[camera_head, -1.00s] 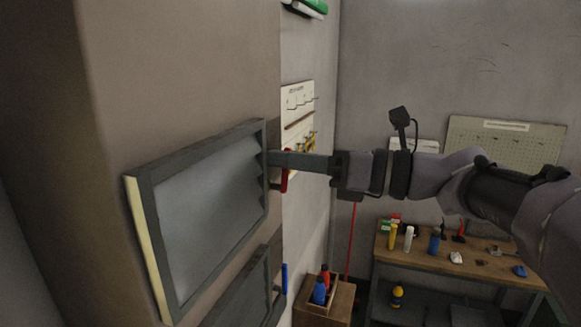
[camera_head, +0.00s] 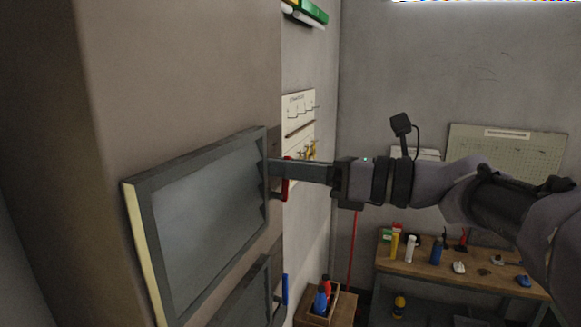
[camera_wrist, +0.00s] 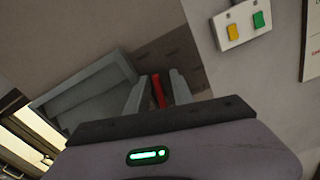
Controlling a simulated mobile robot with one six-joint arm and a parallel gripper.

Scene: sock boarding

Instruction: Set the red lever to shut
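The red lever (camera_head: 285,190) is mounted on the side of the tall cabinet, just beside the edge of the upper framed panel (camera_head: 205,210). It hangs roughly upright in the body view. My gripper (camera_head: 275,168) reaches in from the right, level with the lever's upper part and overlapping it. In the wrist view, the red lever (camera_wrist: 158,92) stands between the two fingers of my gripper (camera_wrist: 157,86). There is a gap on both sides of it, so the fingers are open around it. The fingers hide part of the lever in the body view.
A blue lever (camera_head: 284,290) sits below, beside a lower framed panel (camera_head: 245,298). Yellow and green buttons (camera_wrist: 240,25) are on a plate in the wrist view. A workbench (camera_head: 440,265) with bottles and tools stands at the back right. A wooden box (camera_head: 318,314) holds bottles.

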